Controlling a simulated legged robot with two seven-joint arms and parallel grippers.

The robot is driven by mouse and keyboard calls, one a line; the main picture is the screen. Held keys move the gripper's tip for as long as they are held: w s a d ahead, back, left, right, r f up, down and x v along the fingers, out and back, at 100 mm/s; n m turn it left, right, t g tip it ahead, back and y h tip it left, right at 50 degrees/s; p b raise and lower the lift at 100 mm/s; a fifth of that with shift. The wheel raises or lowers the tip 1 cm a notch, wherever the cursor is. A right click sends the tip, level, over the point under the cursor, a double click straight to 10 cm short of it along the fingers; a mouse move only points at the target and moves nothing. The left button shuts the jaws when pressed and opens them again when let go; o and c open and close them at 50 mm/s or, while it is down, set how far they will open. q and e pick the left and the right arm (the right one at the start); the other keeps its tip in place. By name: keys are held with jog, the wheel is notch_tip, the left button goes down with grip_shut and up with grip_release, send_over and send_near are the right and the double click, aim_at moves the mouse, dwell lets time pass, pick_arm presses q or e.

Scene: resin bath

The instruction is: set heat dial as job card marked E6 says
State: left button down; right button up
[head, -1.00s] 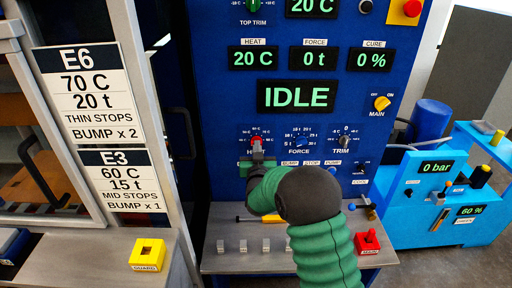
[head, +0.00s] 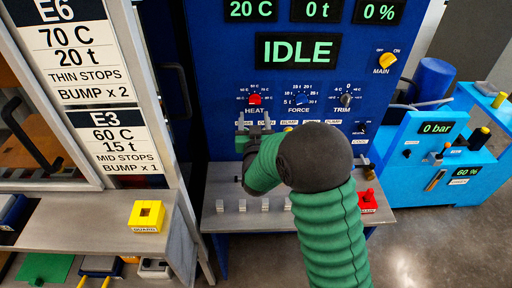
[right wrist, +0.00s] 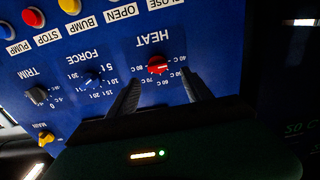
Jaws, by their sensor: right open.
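The job card marked E6 (head: 75,55) is at the upper left in the head view and reads 70 C, 20 t, thin stops, bump x 2. The red heat dial (head: 254,99) is on the blue panel above the HEAT label. It also shows in the right wrist view (right wrist: 158,65), upside down; I cannot read its pointer surely. The heat display (head: 251,10) reads 20 C. My right gripper (head: 254,120) is open and empty, just below the dial in the head view. In the wrist view its fingers stand either side of the dial, apart from it. My left gripper is out of view.
The blue force dial (head: 302,98) and the trim dial (head: 346,99) sit to the right of the heat dial. A row of labelled buttons lies below, partly hidden by my right arm. The E3 card (head: 120,140) hangs under E6. A yellow guard block (head: 147,215) is on the left bench.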

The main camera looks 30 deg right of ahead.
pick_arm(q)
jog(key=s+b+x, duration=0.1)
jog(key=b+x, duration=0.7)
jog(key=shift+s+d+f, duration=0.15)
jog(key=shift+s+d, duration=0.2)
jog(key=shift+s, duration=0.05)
pick_arm(e)
jog(key=d+v, duration=0.1)
jog(key=v, duration=1.1)
jog(key=shift+s+f, duration=0.15)
jog(key=shift+s, duration=0.2)
jog(key=shift+a, duration=0.1)
